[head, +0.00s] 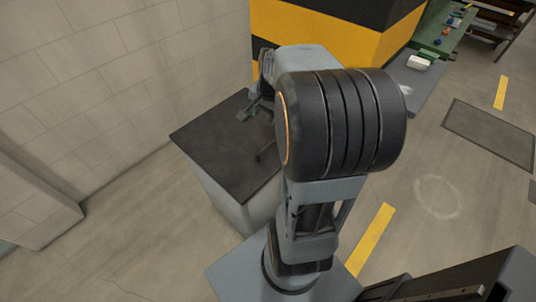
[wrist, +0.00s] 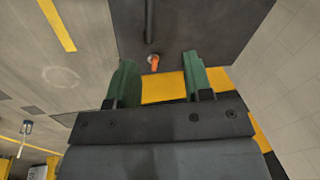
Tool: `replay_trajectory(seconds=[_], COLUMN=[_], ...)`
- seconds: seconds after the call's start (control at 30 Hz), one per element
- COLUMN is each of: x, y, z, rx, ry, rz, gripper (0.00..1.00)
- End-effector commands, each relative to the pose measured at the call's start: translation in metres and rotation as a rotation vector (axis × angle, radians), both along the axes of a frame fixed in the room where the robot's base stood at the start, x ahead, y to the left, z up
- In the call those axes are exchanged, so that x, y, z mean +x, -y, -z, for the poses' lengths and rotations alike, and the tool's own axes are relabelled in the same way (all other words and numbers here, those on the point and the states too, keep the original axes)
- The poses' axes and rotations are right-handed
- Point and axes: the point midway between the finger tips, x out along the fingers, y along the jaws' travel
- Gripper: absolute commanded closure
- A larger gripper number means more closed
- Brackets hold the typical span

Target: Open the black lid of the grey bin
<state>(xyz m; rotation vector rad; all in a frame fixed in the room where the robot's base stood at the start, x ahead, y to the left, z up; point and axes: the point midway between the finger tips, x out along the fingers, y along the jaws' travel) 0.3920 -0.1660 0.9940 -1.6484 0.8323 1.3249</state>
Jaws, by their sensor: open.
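The grey bin (head: 226,197) stands beside the wall, with its black lid (head: 205,135) lying flat and closed on top. A thin dark bar (head: 266,151) shows on the lid, partly hidden by my arm. In the wrist view the lid (wrist: 215,28) fills the upper part, and the dark bar (wrist: 149,22) runs down from the top edge. A small orange piece (wrist: 154,60) is at its lower end. My gripper (head: 253,109) is over the far part of the lid. In the wrist view my gripper (wrist: 160,72) has its green fingers wide apart, with nothing held between them.
A yellow and black striped block (head: 325,32) stands right behind the bin. The pale block wall (head: 110,85) is close on the left. A green bench (head: 440,35) with small items is at the back right.

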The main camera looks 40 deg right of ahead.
Motion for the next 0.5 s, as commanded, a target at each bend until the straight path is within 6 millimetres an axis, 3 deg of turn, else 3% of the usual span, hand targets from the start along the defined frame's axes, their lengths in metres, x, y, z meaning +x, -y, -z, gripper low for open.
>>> replay_trajectory(seconds=[0.03, 0.2, 0.5], x=[0.002, 0.006, 0.014], y=[0.016, 0.044, 0.048], z=[0.027, 0.056, 0.102], rx=[0.023, 0.072, 0.084], ry=[-0.013, -0.032, -0.039], rz=[0.074, 0.224, 0.256], gripper=[0.54, 0.54, 0.54])
